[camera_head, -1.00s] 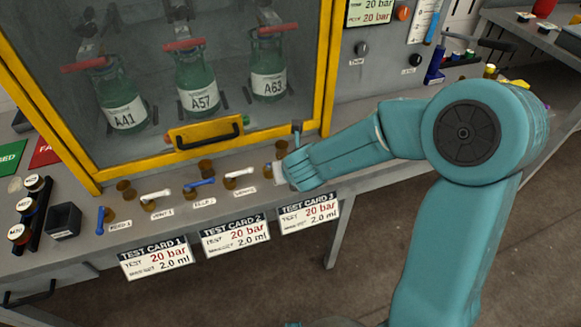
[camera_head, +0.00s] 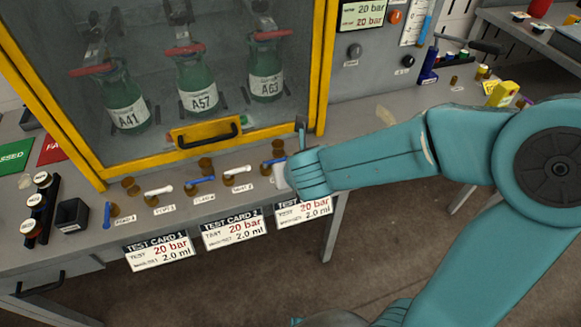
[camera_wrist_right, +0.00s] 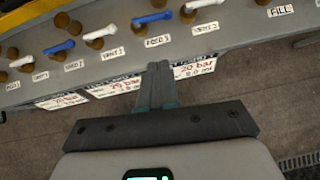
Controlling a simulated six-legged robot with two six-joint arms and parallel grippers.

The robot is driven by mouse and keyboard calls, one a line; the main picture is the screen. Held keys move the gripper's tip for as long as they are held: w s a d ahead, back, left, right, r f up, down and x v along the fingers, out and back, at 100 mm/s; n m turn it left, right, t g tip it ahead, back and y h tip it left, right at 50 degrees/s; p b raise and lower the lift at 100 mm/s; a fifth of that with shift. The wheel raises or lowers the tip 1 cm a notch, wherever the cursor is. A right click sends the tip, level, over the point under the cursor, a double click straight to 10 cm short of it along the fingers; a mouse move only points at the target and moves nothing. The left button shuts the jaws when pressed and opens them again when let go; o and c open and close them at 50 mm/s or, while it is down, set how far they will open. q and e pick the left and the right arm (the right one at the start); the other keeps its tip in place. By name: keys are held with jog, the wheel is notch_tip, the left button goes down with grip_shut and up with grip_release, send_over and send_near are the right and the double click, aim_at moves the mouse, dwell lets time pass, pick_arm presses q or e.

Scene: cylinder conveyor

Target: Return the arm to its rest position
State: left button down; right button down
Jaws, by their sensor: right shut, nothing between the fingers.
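My right arm (camera_head: 375,155) reaches in from the right of the head view, its wrist in front of the bench edge by the right end of the valve row. The right gripper's fingers are mostly hidden behind the wrist there. In the right wrist view the gripper (camera_wrist_right: 158,72) is shut and empty. Its fingers overlap the test cards (camera_wrist_right: 115,88) in the picture, just below the row of valve handles. I cannot tell any contact from this view. My left gripper is not in view.
Blue and white valve handles (camera_head: 158,191) line the bench front (camera_head: 85,250). Behind them stands a yellow-framed cabinet (camera_head: 130,168) with three green cylinders (camera_head: 197,85). Test cards (camera_head: 160,251) hang from the edge. Open floor (camera_head: 240,290) lies in front.

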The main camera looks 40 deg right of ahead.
jog(key=shift+f, duration=0.1)
jog(key=shift+s, duration=0.1)
dwell(0.3)
jog(key=s+a+f+m+g+y+p, duration=0.1)
jog(key=s+a+f+m, duration=0.3)
jog(key=f+m, duration=0.4)
jog(key=s+a+f+m+g+y+p, duration=0.1)
jog(key=s+a+f+m+g+y, duration=0.2)
jog(key=f+m, duration=0.6)
jog(key=s+a+f+m+g+y+p, duration=0.1)
jog(key=s+a+f+m, duration=0.5)
jog(key=m, duration=1)
notch_tip(320, 180, down, 2)
jog(key=a+g+y, duration=0.1)
jog(key=a+y, duration=0.1)
jog(key=shift+s+a+f+m+g, duration=0.15)
jog(key=shift+s+a+m+g, duration=0.15)
jog(key=shift+a+m+g, duration=0.1)
